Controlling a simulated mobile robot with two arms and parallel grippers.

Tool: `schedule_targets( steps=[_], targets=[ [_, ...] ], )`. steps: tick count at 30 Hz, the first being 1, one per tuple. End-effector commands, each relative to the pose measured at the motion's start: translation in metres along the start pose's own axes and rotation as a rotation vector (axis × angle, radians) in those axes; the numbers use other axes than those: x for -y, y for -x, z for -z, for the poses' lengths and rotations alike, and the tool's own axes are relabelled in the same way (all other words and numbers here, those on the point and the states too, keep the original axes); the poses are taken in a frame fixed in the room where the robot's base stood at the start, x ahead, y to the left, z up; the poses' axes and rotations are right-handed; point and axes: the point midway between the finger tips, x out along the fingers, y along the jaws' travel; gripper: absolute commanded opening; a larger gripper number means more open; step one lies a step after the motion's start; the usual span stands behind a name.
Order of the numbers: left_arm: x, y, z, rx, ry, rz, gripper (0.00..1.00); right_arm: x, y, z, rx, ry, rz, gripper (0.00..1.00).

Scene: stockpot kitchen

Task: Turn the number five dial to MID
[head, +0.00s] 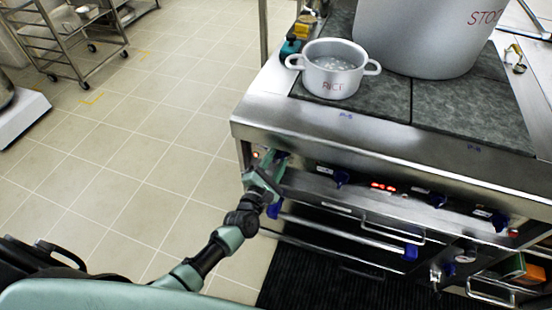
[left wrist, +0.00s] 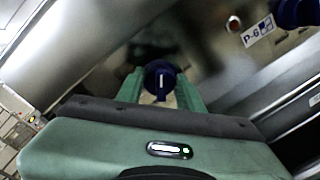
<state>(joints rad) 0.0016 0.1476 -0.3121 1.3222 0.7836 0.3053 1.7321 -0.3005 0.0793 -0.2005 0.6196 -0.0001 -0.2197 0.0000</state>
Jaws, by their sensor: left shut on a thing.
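The stove's front panel carries several blue dials. My left gripper (head: 268,172) is at the leftmost dial, at the panel's left end, and mostly hides it in the head view. In the left wrist view this dial (left wrist: 160,78) is round and dark blue with a white mark, and sits between the green fingers of my left gripper (left wrist: 160,92), which is shut on it. Its own label and settings cannot be read. Another blue dial (head: 340,178) is to its right; in the left wrist view a dial (left wrist: 297,12) sits beside a P-6 label (left wrist: 258,32).
Oven handles (head: 340,232) stick out below the panel. The tiled floor (head: 150,150) to the left is clear; a rack trolley (head: 65,45) stands far back.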

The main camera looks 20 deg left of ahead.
Motion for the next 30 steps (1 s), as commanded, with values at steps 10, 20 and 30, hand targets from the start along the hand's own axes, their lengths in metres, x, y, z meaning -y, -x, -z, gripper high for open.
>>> schedule_targets(
  steps=[10, 20, 30],
  targets=[
    [0.001, 0.000, -0.002, -0.024, -0.325, 0.005, 0.00, 0.001, 0.010, 0.001, 0.000, 0.000, 0.001, 0.55],
    [0.003, 0.000, -0.002, -0.046, -0.639, 0.010, 0.00, 0.001, 0.018, 0.002, 0.000, 0.000, 0.001, 0.55],
    [0.004, 0.000, -0.001, -0.068, -0.959, 0.016, 0.00, 0.000, 0.026, 0.003, 0.000, 0.000, 0.001, 0.55]
  ],
)
